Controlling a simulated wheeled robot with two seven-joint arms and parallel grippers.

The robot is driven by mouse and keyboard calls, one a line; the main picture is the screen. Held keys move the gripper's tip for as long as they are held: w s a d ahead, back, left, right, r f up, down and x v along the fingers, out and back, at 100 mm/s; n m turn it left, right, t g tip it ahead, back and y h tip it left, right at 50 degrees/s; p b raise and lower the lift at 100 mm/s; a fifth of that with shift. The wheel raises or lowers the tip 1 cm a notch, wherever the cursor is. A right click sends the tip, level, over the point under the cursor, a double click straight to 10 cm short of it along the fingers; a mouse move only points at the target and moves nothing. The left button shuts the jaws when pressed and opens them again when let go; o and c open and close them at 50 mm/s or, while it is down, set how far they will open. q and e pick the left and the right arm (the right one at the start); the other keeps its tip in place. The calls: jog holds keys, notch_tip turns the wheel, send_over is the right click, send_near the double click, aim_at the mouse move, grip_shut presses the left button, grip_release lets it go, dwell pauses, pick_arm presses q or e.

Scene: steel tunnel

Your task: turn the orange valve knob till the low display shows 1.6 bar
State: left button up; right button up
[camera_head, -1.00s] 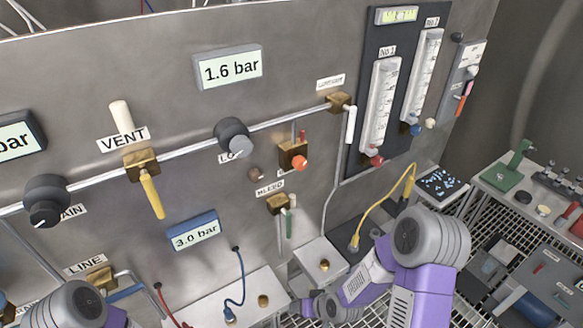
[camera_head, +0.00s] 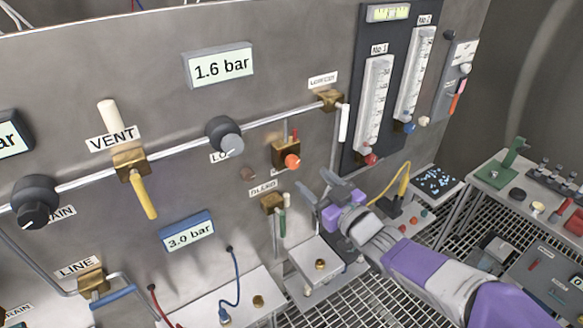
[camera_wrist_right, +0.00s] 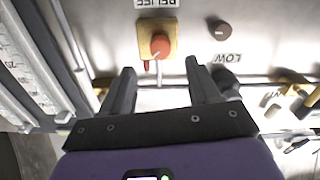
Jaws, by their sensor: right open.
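The orange valve knob (camera_head: 292,161) sits on a brass block on the steel panel. It also shows in the right wrist view (camera_wrist_right: 160,46), ahead of and between my fingers, not touched by them. A white-framed display (camera_head: 219,66) above the pipe reads 1.6 bar. It is above the dark low regulator knob (camera_head: 223,137), whose label is partly hidden. My right gripper (camera_head: 316,187) is open and empty, below and right of the orange knob. It also shows in the right wrist view (camera_wrist_right: 162,80). My left gripper is out of view.
A blue-framed display (camera_head: 187,232) reads 3.0 bar. The bleed valve (camera_head: 274,203) with its green lever is left of my right gripper. Two flow tubes (camera_head: 373,107) stand to its upper right. A yellow vent lever (camera_head: 143,196) and a bench (camera_head: 487,180) with tools flank the area.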

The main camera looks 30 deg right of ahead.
aim_at(296, 165)
jog(key=w, duration=0.7)
jog(key=shift+w+a+f, duration=0.1)
jog(key=shift+w+a, duration=0.05)
jog(key=shift+a, duration=0.15)
jog(key=c, duration=1)
jog(key=shift+n+b, duration=0.5)
jog(key=shift+b, duration=0.55)
jog(key=shift+c, duration=0.2)
jog(key=o, duration=1)
jog(key=shift+o, duration=0.2)
